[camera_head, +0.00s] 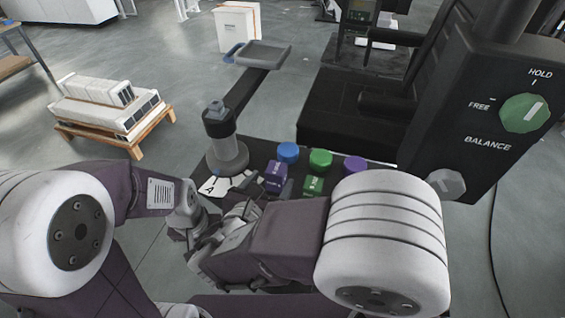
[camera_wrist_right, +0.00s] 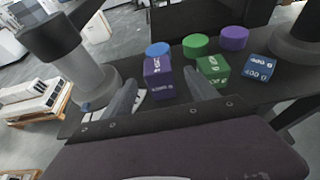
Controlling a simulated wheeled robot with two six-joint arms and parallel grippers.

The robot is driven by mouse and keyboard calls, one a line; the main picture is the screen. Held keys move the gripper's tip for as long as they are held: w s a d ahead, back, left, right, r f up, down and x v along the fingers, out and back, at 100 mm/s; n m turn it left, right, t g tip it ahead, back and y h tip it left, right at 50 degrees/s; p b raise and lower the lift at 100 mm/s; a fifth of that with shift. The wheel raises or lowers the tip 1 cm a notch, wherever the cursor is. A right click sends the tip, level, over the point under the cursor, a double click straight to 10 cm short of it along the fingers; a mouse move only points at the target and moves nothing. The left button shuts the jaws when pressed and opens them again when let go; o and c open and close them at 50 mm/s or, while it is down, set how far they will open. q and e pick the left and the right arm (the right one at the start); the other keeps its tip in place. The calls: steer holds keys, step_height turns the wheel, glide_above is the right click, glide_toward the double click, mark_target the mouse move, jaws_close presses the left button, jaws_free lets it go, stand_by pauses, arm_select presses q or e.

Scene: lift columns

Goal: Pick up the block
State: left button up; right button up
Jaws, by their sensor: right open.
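Several weight-marked blocks stand on a dark bench top. The purple block (camera_head: 274,176) also shows in the right wrist view (camera_wrist_right: 159,80). The green block (camera_head: 313,186) stands to its right, and shows there too (camera_wrist_right: 213,71). A blue block marked 400 g (camera_wrist_right: 259,68) is at the right in the wrist view; my arm seems to hide it in the head view. My right gripper (camera_wrist_right: 160,80) is open and empty, its fingers pointing at the purple block, which appears between the tips. My left gripper (camera_head: 186,215) is low at the left, its jaws unclear.
Blue (camera_head: 288,151), green (camera_head: 320,159) and purple (camera_head: 355,166) round discs stand behind the blocks. A grey post (camera_head: 228,152) with a small tray (camera_head: 263,54) rises at the left. A black control housing (camera_head: 480,110) stands at the right. White letter cards (camera_head: 214,187) lie near the post.

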mark_target(274, 178)
steer(key=shift+s, duration=0.1)
steer(key=x, duration=0.3)
steer(key=shift+f+b, duration=0.1)
steer(key=shift+b, duration=0.3)
steer(key=shift+w, duration=0.4)
steer(key=x, duration=0.4)
steer(key=shift+w+f+b, duration=0.15)
steer(key=shift+w+b, duration=0.05)
steer(key=shift+b, duration=0.2)
steer(key=shift+w+d+f, duration=0.1)
steer(key=shift+w+d, duration=0.05)
steer(key=shift+w, duration=0.2)
steer(key=shift+s, duration=0.1)
steer(key=c, duration=0.4)
jaws_close()
